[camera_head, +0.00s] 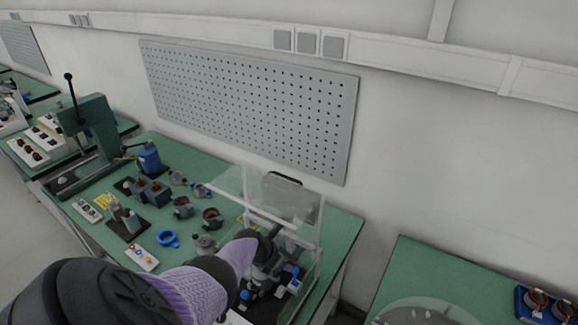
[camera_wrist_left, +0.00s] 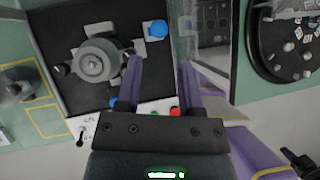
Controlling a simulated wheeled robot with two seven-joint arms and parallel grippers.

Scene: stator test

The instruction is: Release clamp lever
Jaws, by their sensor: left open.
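The test fixture shows in the wrist view as a black base plate (camera_wrist_left: 85,20) with a round grey metal part (camera_wrist_left: 95,62) at its middle. A blue knob or lever end (camera_wrist_left: 158,29) sits at the plate's upper right; another blue piece (camera_wrist_left: 115,103) is partly hidden near my left finger. I cannot tell for sure which is the clamp lever. My left gripper (camera_wrist_left: 161,65) is open and empty, its purple fingers over the plate's right side. In the head view, my left gripper (camera_head: 262,250) is at the fixture, beside a blue piece (camera_head: 245,295); its fingertips are hard to see.
A clear guard (camera_head: 228,183) surrounds the fixture's back and right. Red and green buttons (camera_wrist_left: 175,111) lie just below the fingers. Motor parts, a blue ring (camera_head: 168,238) and a green lever press (camera_head: 90,125) stand left on the bench. A separate table (camera_head: 410,270) is at right.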

